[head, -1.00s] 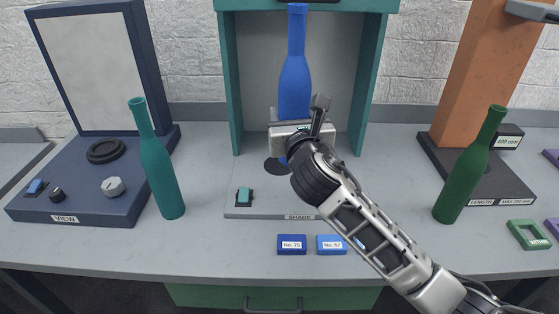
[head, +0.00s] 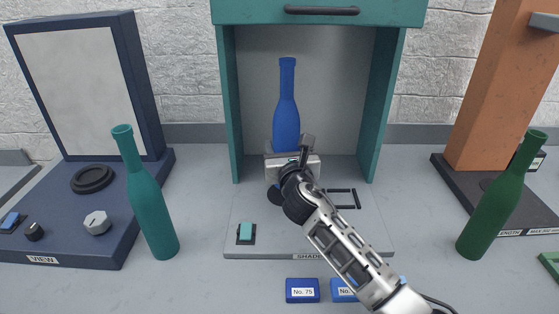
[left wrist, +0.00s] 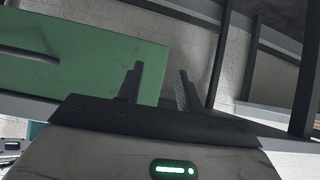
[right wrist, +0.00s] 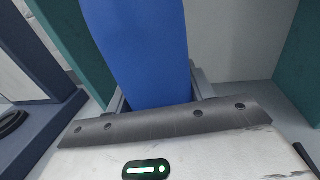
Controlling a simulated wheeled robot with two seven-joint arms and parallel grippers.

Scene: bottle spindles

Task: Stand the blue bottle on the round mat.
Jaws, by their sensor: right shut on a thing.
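The blue bottle (head: 286,118) is upright inside the teal booth. My right gripper (head: 289,152) is shut on its lower body, which fills the space between the fingers in the right wrist view (right wrist: 145,55). The bottle's base is hidden behind my gripper, so I cannot tell whether it touches anything. A dark round disc (head: 273,196) shows partly beside my right wrist on the booth's grey floor. A black ring-shaped round pad (head: 92,179) lies on the navy VIEW stand. My left gripper (left wrist: 160,82) is open and empty, near a green panel in the left wrist view.
The teal booth's side walls (head: 383,100) stand close on both sides of the bottle. A teal bottle (head: 150,205) stands at the left and a green bottle (head: 500,205) at the right. A small switch (head: 246,232) and blue number tags (head: 302,290) are in front.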

